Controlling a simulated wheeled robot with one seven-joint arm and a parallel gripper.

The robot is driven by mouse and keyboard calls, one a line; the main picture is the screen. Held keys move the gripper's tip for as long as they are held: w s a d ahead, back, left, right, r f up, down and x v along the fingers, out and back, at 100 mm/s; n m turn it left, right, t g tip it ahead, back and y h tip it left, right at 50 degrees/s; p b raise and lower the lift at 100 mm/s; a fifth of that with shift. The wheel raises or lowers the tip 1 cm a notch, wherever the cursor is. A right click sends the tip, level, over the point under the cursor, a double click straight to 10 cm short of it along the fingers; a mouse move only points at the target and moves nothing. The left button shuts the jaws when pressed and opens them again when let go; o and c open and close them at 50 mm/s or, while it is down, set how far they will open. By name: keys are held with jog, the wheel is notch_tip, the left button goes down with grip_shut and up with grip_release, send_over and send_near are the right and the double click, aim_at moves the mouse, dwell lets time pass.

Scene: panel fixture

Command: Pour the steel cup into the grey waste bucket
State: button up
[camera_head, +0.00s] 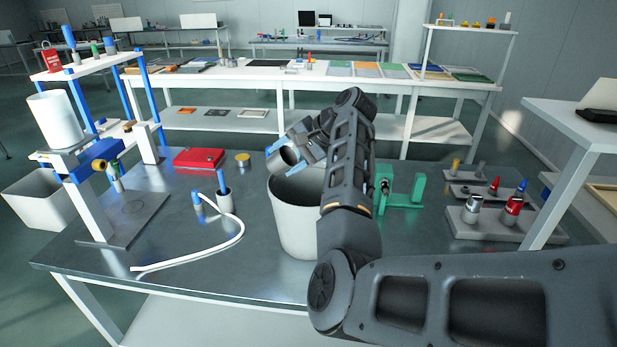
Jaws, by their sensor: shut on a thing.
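The steel cup (282,159) is in my gripper (283,153), tilted over on its side with its mouth toward the lower left. The gripper's blue fingertips show on both sides of the cup, and the gripper is shut on it. The cup is above the far left part of the grey waste bucket's rim. The grey waste bucket (293,222) stands upright on the metal table, and my arm covers its right side. The inside of the cup and any contents cannot be made out.
A white hose (222,247) curves across the table left of the bucket. A red box (199,158) and a yellow-topped tin (242,159) lie behind it. A stand (95,205) is at left.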

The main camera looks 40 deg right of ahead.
jog(key=shift+w+a+g+h, duration=0.15)
jog(key=shift+w+g+h, duration=0.3)
jog(key=shift+g, duration=0.45)
jog(key=w+g, duration=0.1)
jog(key=w+a+r+g+h, duration=0.1)
jog(key=r+g, duration=0.1)
jog(key=shift+w+a+h, duration=0.25)
jog(key=shift+w, duration=0.15)
jog(key=shift+w+a+f+g+h+b, duration=0.1)
jog(key=shift+w+a+f+g+h, duration=0.2)
jog(key=shift+w+g, duration=0.25)
jog(key=shift+w+a+f+g+h+b, duration=0.1)
jog(key=shift+w+a+g+h, duration=0.1)
jog(key=shift+w+g+h, duration=0.35)
jog(key=shift+w+a+f+g+h+b, duration=0.15)
jog(key=shift+w+a+g, duration=0.2)
jog(key=shift+g, duration=0.35)
